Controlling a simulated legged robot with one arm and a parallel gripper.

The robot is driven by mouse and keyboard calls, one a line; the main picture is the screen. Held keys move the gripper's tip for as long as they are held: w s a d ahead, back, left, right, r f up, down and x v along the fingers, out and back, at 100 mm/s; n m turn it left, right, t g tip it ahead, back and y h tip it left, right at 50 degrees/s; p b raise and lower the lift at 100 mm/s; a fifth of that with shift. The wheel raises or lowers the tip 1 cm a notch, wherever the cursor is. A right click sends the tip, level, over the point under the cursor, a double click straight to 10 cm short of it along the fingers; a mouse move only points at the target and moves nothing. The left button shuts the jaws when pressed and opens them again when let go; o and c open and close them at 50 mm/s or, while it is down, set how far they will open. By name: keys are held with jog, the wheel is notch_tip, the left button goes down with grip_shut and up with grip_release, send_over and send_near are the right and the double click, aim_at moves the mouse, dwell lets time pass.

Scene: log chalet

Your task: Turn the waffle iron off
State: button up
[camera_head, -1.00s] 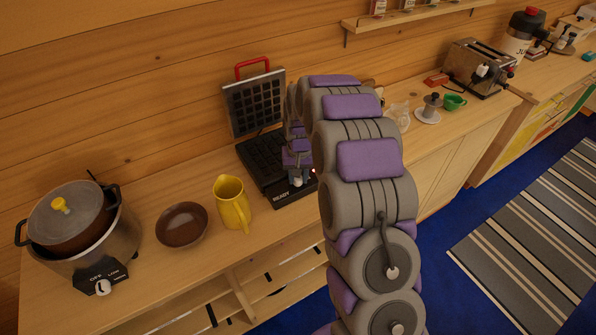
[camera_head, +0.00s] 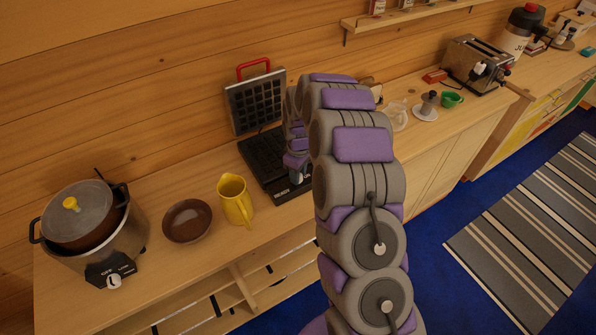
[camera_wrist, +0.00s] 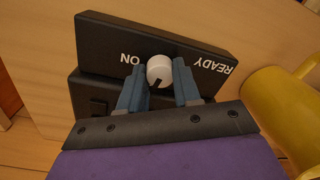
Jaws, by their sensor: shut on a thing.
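The waffle iron (camera_head: 256,101) stands open on the counter, its gridded lid upright with a red handle and its dark lower plate (camera_head: 262,157) flat. In the wrist view its black front panel (camera_wrist: 105,42) shows "ON" and "READY" labels. A round white knob (camera_wrist: 159,70) sits between them, with a dark mark on its lower part. My gripper (camera_wrist: 160,82) has its blue fingers on either side of the knob and is shut on it. In the head view my gripper (camera_head: 299,174) is at the panel and hides the knob.
A yellow jug (camera_head: 235,201) and brown bowl (camera_head: 187,221) stand left of the waffle iron. A slow cooker (camera_head: 120,240) with a pot on it is further left. A toaster (camera_head: 476,64), green cup (camera_head: 451,99) and glass jug (camera_head: 396,115) are to the right.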

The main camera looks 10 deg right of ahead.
jog(key=shift+n, duration=1.1)
jog(key=shift+w, duration=0.1)
jog(key=o, duration=0.8)
jog(key=shift+c, duration=0.2)
notch_tip(320, 180, up, 17)
jog(key=p, duration=0.2)
jog(key=shift+w+r, duration=0.15)
jog(key=shift+w, duration=0.1)
jog(key=shift+d, duration=0.1)
